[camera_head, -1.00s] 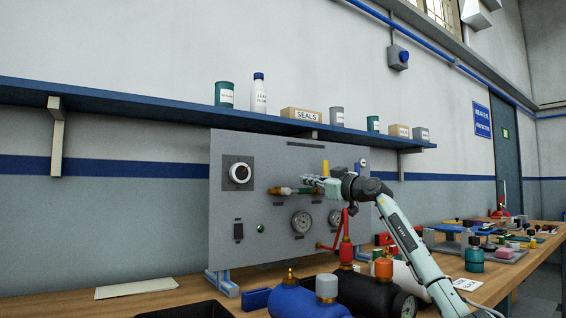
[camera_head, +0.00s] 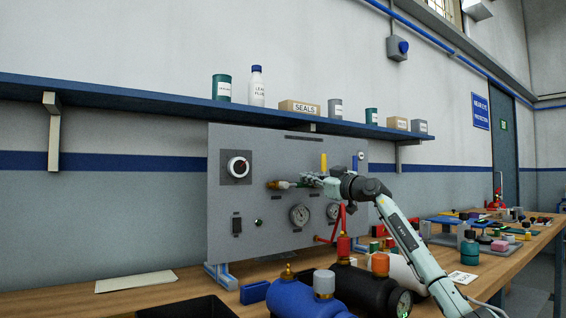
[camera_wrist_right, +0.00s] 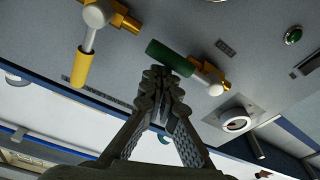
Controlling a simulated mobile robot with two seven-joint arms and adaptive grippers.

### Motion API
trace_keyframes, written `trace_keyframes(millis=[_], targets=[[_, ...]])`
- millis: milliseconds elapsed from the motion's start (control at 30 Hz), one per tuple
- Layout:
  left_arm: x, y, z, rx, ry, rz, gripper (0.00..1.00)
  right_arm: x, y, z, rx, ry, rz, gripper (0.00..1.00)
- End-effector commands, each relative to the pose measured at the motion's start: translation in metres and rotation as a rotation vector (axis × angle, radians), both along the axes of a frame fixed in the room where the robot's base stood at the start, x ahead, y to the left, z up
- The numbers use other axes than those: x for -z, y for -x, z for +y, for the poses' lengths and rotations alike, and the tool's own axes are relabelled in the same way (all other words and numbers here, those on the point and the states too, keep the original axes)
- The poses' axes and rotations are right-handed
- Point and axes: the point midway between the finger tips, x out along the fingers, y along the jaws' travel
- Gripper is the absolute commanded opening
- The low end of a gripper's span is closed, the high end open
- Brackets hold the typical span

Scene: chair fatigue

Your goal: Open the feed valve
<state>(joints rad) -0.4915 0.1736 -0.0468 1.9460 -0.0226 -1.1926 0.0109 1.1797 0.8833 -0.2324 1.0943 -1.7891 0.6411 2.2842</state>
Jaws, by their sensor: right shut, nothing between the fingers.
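The grey panel (camera_head: 222,215) carries a valve with a brass body (camera_head: 281,185) and a green lever handle. In the right wrist view the green handle (camera_wrist_right: 169,57) lies slanting from its brass body (camera_wrist_right: 208,70). A second valve has a yellow handle (camera_head: 324,162), which also shows in the wrist view (camera_wrist_right: 82,68). No readable label tells which is the feed valve. My right gripper (camera_head: 304,178) is shut and empty. In the wrist view its fingertips (camera_wrist_right: 160,73) are right beside the green handle; I cannot tell if they touch it. My left gripper is out of view.
A round dial (camera_head: 238,167) and pressure gauges (camera_head: 299,215) are on the panel. A red lever (camera_head: 330,239) sticks out low at its right. Blue (camera_head: 290,299) and black tanks stand in front. A shelf (camera_head: 130,98) with containers runs above.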

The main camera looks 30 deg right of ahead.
Motion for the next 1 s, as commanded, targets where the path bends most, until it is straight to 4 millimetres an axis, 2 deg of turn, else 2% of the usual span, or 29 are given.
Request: trace_keyframes(millis=[133, 233, 500, 700, 1000], targets=[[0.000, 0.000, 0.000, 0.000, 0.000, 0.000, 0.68, 0.007, 0.004, -0.002, 0.002, 0.002, 0.012, 0.00], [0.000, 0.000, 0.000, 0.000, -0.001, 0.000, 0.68, 0.009, 0.016, -0.004, 0.004, 0.006, 0.013, 0.00], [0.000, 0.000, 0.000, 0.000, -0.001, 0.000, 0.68, 0.014, 0.070, -0.007, 0.004, 0.007, 0.009, 0.00], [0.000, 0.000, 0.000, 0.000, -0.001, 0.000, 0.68, 0.016, 0.099, -0.007, 0.001, 0.004, 0.006, 0.00], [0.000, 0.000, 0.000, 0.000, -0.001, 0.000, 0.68, 0.015, 0.118, -0.009, -0.001, 0.002, 0.000, 0.00]])
